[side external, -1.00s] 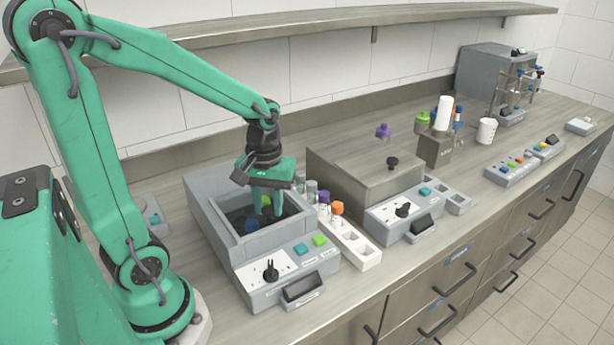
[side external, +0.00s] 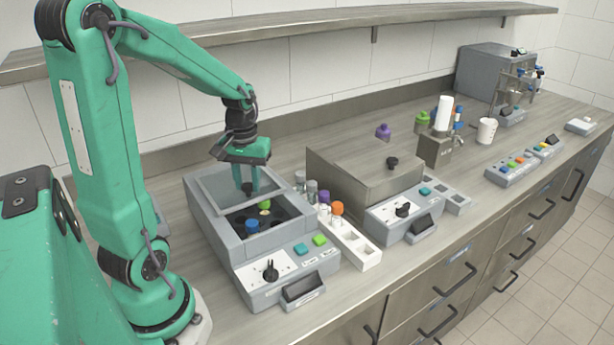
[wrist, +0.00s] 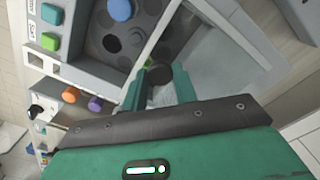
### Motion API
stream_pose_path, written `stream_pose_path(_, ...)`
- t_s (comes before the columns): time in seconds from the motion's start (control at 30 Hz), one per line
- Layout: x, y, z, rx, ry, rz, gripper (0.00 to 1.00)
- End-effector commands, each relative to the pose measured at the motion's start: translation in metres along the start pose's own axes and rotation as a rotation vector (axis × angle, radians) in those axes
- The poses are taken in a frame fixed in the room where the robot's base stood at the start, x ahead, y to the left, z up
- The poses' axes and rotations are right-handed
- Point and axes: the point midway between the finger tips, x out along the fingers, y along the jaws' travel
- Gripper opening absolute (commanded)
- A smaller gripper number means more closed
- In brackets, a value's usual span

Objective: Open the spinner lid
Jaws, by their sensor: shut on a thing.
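The spinner (side external: 215,230) is a grey box on the counter. Its translucent lid (side external: 215,187) covers the back part, and the front part is uncovered. A blue-capped tube (side external: 252,225) stands in the dark rotor in the open front, and a green cap (side external: 265,205) shows behind it. My gripper (side external: 247,189) is above the lid, shut on the dark lid knob (side external: 247,187). In the wrist view the knob (wrist: 160,73) sits between my two green fingers (wrist: 160,84), and the clear lid (wrist: 215,65) spreads to the right.
The spinner's front panel has a blue-green button (side external: 301,249), a green button (side external: 319,240) and a black dial (side external: 270,270). A white rack (side external: 352,240) with capped tubes stands close on the right, before another grey machine (side external: 365,170).

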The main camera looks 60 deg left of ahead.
Motion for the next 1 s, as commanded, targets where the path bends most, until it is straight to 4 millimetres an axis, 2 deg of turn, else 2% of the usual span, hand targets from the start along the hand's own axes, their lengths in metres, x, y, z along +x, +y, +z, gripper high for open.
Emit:
stream_pose_path(0.03,-0.001,-0.005,-0.009,-0.004,0.011,0.003,0.00)
stream_pose_path(0.23,-0.002,-0.024,-0.028,-0.001,0.013,0.002,0.00)
stream_pose_path(0.63,-0.002,-0.029,-0.032,0.002,0.014,0.002,0.00)
stream_pose_path(0.67,-0.002,-0.029,-0.032,0.002,0.014,0.002,0.32)
stream_pose_path(0.73,-0.002,-0.029,-0.032,0.002,0.013,0.002,0.46)
stream_pose_path(0.77,-0.002,-0.029,-0.032,0.002,0.012,0.002,0.50)
stream_pose_path(1.0,-0.001,-0.029,-0.030,0.001,0.007,0.001,0.50)
